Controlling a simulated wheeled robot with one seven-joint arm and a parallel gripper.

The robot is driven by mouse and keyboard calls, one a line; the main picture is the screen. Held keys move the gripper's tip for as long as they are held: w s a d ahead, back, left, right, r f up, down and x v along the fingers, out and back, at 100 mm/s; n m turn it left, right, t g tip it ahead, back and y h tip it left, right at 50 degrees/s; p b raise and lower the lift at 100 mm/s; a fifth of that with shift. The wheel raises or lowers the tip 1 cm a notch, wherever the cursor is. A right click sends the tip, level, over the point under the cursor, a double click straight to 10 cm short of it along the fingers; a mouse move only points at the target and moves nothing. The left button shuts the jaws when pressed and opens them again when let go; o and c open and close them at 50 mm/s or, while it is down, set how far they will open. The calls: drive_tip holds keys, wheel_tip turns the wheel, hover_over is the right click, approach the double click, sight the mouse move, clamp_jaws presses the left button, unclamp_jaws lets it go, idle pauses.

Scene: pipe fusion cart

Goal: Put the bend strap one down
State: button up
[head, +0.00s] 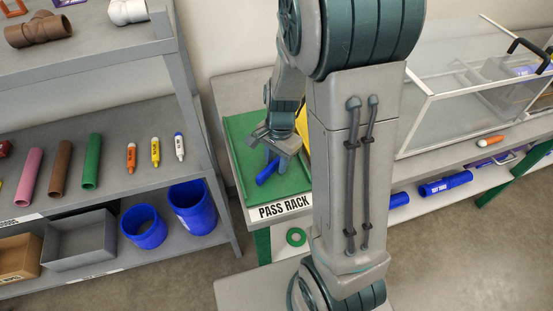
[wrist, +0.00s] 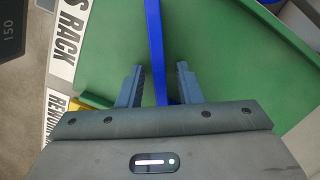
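A blue bar-like piece (head: 267,173), which I take to be the bend strap, is at the green pass rack tray (head: 240,150). In the wrist view the blue piece (wrist: 156,45) runs from the top edge down between my fingers. My gripper (head: 272,156) is above the tray, pointing down. In the wrist view the fingers of my gripper (wrist: 160,72) stand apart, with green showing on both sides of the blue piece. The near end of the piece is hidden by the gripper body. Whether it rests fully flat on the tray is hard to tell.
The "PASS RACK" label (head: 284,207) is on the tray's front. A yellow item (head: 302,125) is partly hidden behind my arm. A shelf (head: 110,185) with pipes and markers stands left. A clear box (head: 460,90) stands right.

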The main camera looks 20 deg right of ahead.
wheel_tip(320, 180, up, 12)
drive_tip(key=d, duration=0.1)
drive_tip(key=s+r+n+t+h, duration=0.1)
drive_tip(key=s+r+n+t, duration=0.2)
drive_tip(key=s+n, duration=0.8)
drive_tip(key=shift+s+a+r+n+t, duration=0.25)
drive_tip(key=shift+a+r+n, duration=0.2)
drive_tip(key=shift+r, duration=0.35)
drive_tip(key=shift+d, duration=0.1)
